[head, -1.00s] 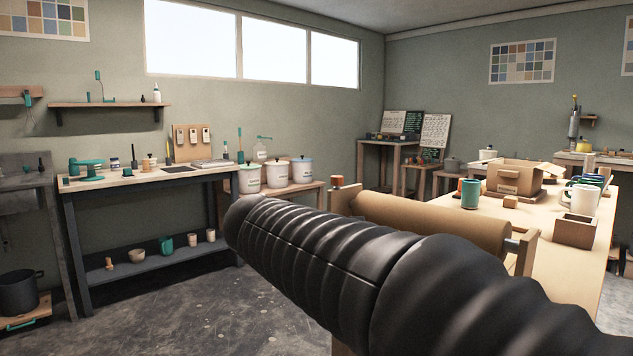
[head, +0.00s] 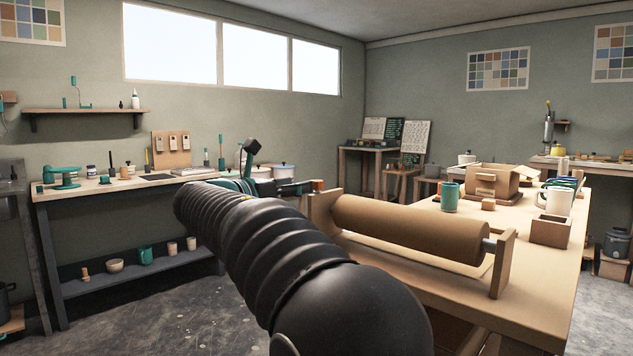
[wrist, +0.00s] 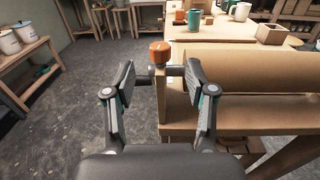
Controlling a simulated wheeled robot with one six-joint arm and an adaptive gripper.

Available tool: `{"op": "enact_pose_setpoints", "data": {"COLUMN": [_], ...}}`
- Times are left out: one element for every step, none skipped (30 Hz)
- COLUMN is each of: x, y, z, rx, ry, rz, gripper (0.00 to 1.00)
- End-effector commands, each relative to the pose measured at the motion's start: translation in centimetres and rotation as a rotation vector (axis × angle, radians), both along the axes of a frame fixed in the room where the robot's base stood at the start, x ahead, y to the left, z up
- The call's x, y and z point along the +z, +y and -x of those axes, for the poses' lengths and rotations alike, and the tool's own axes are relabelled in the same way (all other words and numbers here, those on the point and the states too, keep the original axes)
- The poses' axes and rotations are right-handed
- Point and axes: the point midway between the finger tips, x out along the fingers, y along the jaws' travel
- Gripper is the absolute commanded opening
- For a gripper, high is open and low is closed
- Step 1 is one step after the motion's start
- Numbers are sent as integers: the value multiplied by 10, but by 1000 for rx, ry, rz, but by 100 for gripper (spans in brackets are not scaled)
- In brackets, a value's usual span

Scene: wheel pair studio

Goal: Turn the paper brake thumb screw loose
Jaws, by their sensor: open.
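The orange thumb screw (wrist: 160,52) stands on top of the left wooden end post of the paper roll holder (wrist: 160,90). It also shows small in the head view (head: 318,185), just past my gripper's tip. My gripper (wrist: 160,76) is open and empty, its two dark fingers spread left and right. In the wrist view the screw lies ahead, between and slightly beyond the fingertips. I cannot tell the exact gap. In the head view my gripper (head: 297,188) is partly hidden behind my arm. The brown paper roll (head: 410,228) lies to the right of the screw.
The wooden table (head: 535,290) carries a teal mug (head: 450,197), a cardboard box (head: 493,183), a small wooden box (head: 550,231) and white mugs. A workbench (head: 100,190) stands along the left wall. Bare floor (wrist: 75,100) lies left of the post.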

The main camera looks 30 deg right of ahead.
Motion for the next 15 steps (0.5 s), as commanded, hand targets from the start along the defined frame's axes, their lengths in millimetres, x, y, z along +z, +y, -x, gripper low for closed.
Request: {"op": "enact_pose_setpoints", "data": {"x": [1,1,1,1,1,1,0,0,1,1,1,1,1,0,0], "y": [-11,-16,-23,-28,-32,-39,-43,-47,-53,-56,-59,-63,-65,-68,-70], "z": [-3,-6,-8,-10,-13,-15,-17,-19,-21,-22,-24,-26,-27,-27,-28], "rx": [-5,-4,-4,-4,-3,-4,-4,-3,-3,-3,-2,-2,-2,-2,-2], "ry": [0,-1,-1,-1,-1,-1,-1,-1,-1,-1,-1,-1,-1,-1,-1], "rz": [0,0,0,0,0,0,0,0,0,0,0,0,0,0,0], "gripper": [55,55,55,55,55,55,55,55,55,55,55,55,55,55,55]}}
